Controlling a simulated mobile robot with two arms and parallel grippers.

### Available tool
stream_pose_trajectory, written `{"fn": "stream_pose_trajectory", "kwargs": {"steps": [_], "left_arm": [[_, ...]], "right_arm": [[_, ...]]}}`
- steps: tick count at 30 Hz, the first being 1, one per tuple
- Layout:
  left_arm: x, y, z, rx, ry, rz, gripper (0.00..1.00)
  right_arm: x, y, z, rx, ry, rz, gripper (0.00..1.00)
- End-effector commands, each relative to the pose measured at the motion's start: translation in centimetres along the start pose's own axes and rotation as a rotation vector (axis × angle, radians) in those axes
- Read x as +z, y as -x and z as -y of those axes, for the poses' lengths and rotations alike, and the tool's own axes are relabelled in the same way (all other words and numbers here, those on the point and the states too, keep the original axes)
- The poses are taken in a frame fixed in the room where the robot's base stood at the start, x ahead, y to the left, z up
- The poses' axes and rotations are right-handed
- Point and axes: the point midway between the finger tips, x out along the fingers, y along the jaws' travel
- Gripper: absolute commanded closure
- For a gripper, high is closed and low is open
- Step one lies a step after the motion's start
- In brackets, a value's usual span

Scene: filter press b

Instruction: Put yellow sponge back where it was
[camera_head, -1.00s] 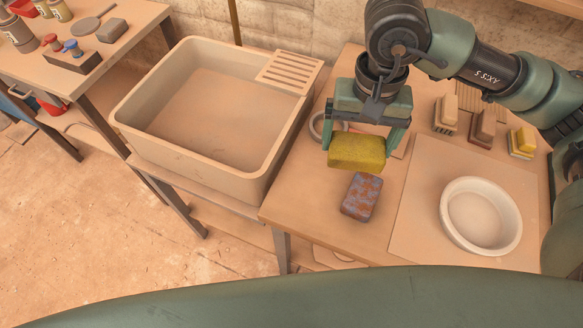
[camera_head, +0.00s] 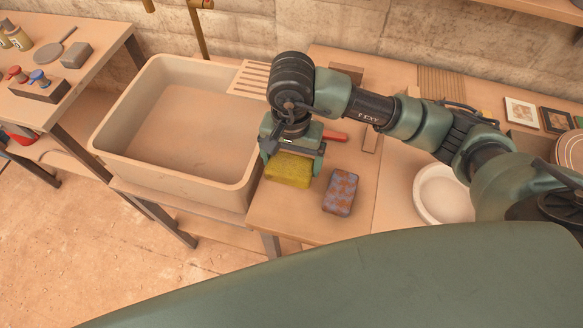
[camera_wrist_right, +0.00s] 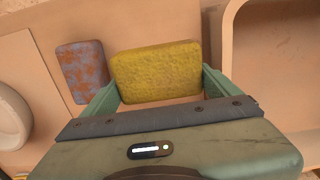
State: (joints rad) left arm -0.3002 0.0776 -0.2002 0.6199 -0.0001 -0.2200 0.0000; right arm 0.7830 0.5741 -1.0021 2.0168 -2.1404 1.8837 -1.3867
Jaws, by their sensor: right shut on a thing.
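The yellow sponge (camera_head: 289,170) is between the fingers of my right gripper (camera_head: 291,166), which is shut on it. It is over the left part of the worktable (camera_head: 290,215), close to the sink's right wall; I cannot tell whether it touches the tabletop. The sponge (camera_wrist_right: 157,72) fills the space between the fingertips in the right wrist view. A rust-and-grey block (camera_head: 340,192) lies on the table just right of the sponge, apart from it. My left gripper is not in view.
A beige sink (camera_head: 170,125) stands left of the sponge. A white round dish (camera_head: 428,200) is on the right, partly behind my arm. A red-handled item (camera_head: 334,136) lies behind the gripper. Framed pictures (camera_head: 521,112) lie farther right.

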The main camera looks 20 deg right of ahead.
Motion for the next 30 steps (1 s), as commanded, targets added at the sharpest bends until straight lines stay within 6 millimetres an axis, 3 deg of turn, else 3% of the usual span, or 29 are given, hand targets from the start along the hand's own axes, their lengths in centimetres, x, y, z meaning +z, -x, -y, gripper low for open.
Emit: {"fn": "stream_pose_trajectory", "kwargs": {"steps": [12, 25, 26, 27, 30], "left_arm": [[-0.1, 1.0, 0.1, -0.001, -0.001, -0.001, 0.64], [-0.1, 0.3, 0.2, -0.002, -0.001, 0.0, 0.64], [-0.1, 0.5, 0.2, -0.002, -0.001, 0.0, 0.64], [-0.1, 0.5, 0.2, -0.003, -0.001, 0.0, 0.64], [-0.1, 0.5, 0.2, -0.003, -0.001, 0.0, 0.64]], "right_arm": [[0.1, -4.7, 0.0, 0.0, 0.001, 0.001, 0.42], [0.0, -5.4, 0.0, -0.001, 0.002, -0.001, 0.42], [0.0, -5.3, 0.0, -0.001, 0.002, -0.001, 0.04], [0.0, -5.2, 0.0, -0.001, 0.002, -0.001, 0.0], [0.0, -5.2, 0.0, -0.001, 0.001, 0.0, 0.0]]}}
